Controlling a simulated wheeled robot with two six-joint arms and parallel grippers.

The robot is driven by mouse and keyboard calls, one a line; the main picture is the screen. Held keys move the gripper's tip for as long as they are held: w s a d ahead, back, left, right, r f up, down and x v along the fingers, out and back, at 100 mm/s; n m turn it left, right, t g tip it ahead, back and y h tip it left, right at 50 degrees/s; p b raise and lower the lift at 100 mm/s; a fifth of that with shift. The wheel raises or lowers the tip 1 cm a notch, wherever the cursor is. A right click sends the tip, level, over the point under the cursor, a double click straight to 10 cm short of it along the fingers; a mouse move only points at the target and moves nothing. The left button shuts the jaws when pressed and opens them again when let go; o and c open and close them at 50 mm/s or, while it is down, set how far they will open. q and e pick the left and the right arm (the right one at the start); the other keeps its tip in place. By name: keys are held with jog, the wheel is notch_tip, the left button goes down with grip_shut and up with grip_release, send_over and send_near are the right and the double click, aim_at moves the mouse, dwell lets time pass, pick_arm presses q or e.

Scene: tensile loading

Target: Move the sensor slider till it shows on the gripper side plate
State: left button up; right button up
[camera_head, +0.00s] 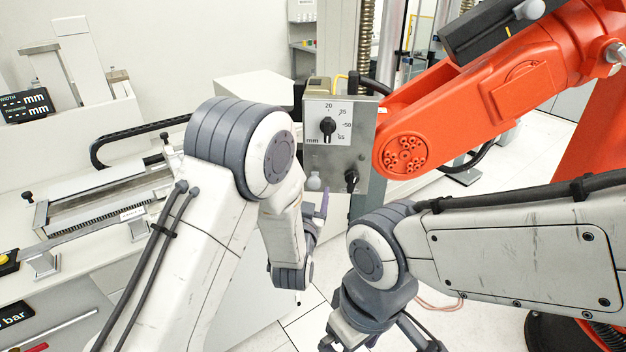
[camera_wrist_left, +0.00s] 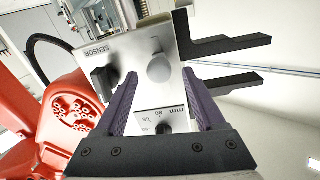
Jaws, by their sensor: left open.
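A grey metal plate (camera_head: 366,125) carries a dial (camera_head: 328,127) marked in mm, a round grey knob (camera_head: 314,182) and a black knob (camera_head: 351,180). In the left wrist view the black knob (camera_wrist_left: 104,82) is beside the word SENSOR on the plate (camera_wrist_left: 132,46). The grey knob (camera_wrist_left: 160,68) lies between the purple fingertips of my open left gripper (camera_wrist_left: 160,80); I cannot tell if they touch it. In the head view my left gripper (camera_head: 321,207) is partly hidden by its arm. My right gripper (camera_head: 378,344) is cut off at the bottom edge.
A large orange robot arm (camera_head: 480,95) stands close to the right of the plate. Two black prongs (camera_wrist_left: 225,44) project beside the plate in the left wrist view. A long bench with a rail (camera_head: 100,205) is on the left. Floor tiles show between my arms.

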pick_arm(q)
jog(key=shift+w+d+p, duration=0.2)
jog(key=shift+w+p, duration=0.1)
jog(key=shift+w, duration=0.95)
grip_shut()
dwell(0.5)
